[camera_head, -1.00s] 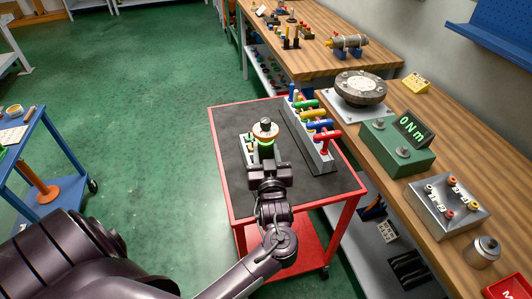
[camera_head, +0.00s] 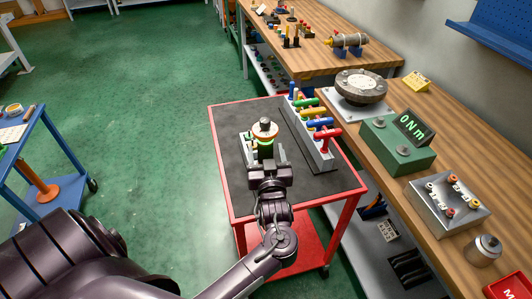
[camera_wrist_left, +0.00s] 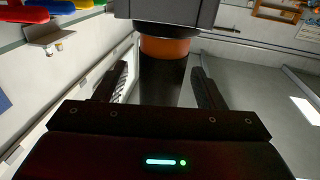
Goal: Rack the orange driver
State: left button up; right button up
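The orange driver shows in the head view as an orange ring (camera_head: 265,129) with a dark knob on top and a green-lit band below. It is upright over the black-topped cart. In the left wrist view its orange collar (camera_wrist_left: 166,47) sits under a dark grey block, with a dark shaft below. My left gripper (camera_head: 266,153) is right at it. Its two fingers (camera_wrist_left: 160,84) stand apart on either side of the dark shaft, with a gap visible. The rack (camera_head: 307,139) holds several coloured handles just right of the driver. My right gripper is out of view.
The red-framed cart (camera_head: 233,189) has clear black surface on its left and front. A wooden bench (camera_head: 452,165) runs along the right, with a green torque meter (camera_head: 398,149) and a round dark fixture (camera_head: 361,88). A blue cart (camera_head: 57,184) stands at the left.

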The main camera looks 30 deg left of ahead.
pick_arm(q)
jog(key=shift+f, duration=0.2)
jog(key=shift+s+d+f, duration=0.1)
jog(key=shift+s+d, duration=0.25)
jog(key=b+v, duration=0.2)
jog(key=v, duration=0.5)
jog(key=shift+r, duration=0.25)
jog(key=shift+w, duration=0.1)
